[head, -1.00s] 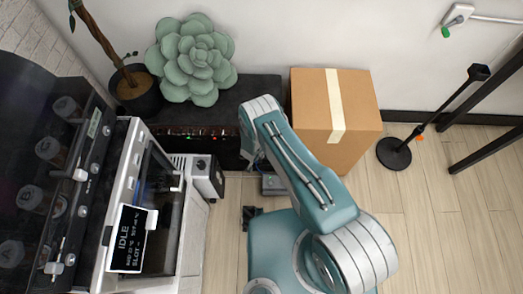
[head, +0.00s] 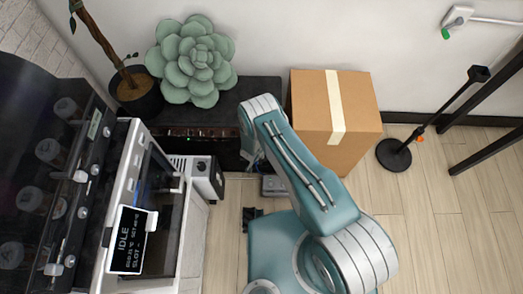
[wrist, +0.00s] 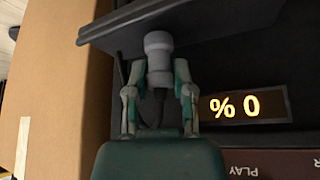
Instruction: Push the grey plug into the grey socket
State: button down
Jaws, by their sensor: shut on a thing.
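My gripper (wrist: 158,105) is shut on the grey plug (wrist: 158,58) in the wrist view. The plug is a pale grey stepped cylinder, and a dark cable hangs from its near end between the fingers. The grey socket cannot be made out, and how deep the plug sits is hidden.
A lit display (wrist: 245,105) reads 0 % right of the gripper. A cardboard box (head: 350,105) stands close on the right of my arm. A dark bench (head: 255,92) with a succulent (head: 190,60) is behind, and a white machine (head: 130,180) is left.

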notch_tip(320, 180, up, 2)
jog(key=shift+r, duration=0.15)
jog(key=s+d+r, duration=0.1)
jog(key=s+r, duration=0.9)
jog(key=s, duration=0.4)
jog(key=shift+d, duration=0.1)
jog(key=w+d+f+m+t+h, duration=0.1)
jog(key=m+t, duration=0.3)
jog(key=m, duration=0.7)
jog(key=w+d+f+m+t+h, duration=0.1)
jog(key=w+m+t+h, duration=0.3)
jog(key=m, duration=0.8)
jog(key=shift+w, duration=0.25)
